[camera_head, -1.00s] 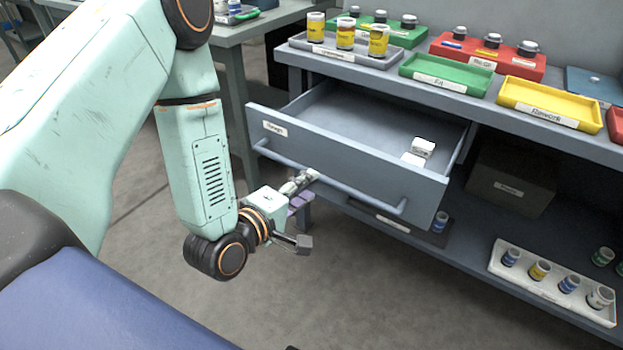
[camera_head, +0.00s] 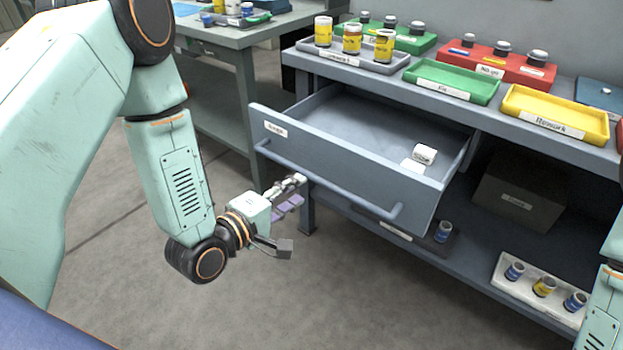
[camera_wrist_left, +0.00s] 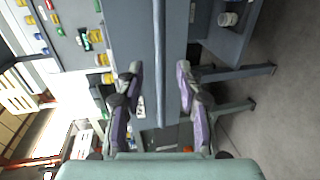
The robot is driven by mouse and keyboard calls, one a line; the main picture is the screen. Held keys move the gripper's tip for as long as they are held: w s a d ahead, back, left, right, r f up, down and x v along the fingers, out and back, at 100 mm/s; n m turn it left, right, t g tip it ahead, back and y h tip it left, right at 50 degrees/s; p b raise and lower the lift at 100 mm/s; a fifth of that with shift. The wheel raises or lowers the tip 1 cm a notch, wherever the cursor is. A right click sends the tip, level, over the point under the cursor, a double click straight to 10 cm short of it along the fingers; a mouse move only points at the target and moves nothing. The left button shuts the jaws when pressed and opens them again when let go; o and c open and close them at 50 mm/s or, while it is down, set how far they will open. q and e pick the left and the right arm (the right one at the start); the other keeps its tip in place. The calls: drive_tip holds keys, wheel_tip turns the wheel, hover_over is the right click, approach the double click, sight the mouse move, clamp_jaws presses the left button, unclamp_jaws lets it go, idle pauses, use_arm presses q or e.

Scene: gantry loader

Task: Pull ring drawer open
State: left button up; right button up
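The grey drawer (camera_head: 345,160) stands pulled out from the bench, with a label at the left of its front. Its long bar handle (camera_head: 330,182) runs across the front. My left gripper (camera_head: 292,214) is in front of and below the handle's left half, fingers apart and empty. In the left wrist view the handle (camera_wrist_left: 159,50) lines up between the open fingers (camera_wrist_left: 159,75), and they do not appear to grip it. My right gripper is out of view.
The benchtop holds yellow-labelled jars (camera_head: 352,40), a green tray (camera_head: 452,80), a red rack (camera_head: 500,65) and a yellow tray (camera_head: 555,113). A dark box (camera_head: 515,195) and a white tray of jars (camera_head: 535,300) stand on the lower shelf. Floor before the drawer is clear.

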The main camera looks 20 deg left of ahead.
sight(315, 181)
use_arm(q)
drive_tip(key=b+x, duration=0.2)
drive_tip(key=x, duration=0.6)
drive_tip(key=shift+d, duration=0.15)
drive_tip(key=shift+s, duration=0.1)
clamp_jaws()
idle(0.6)
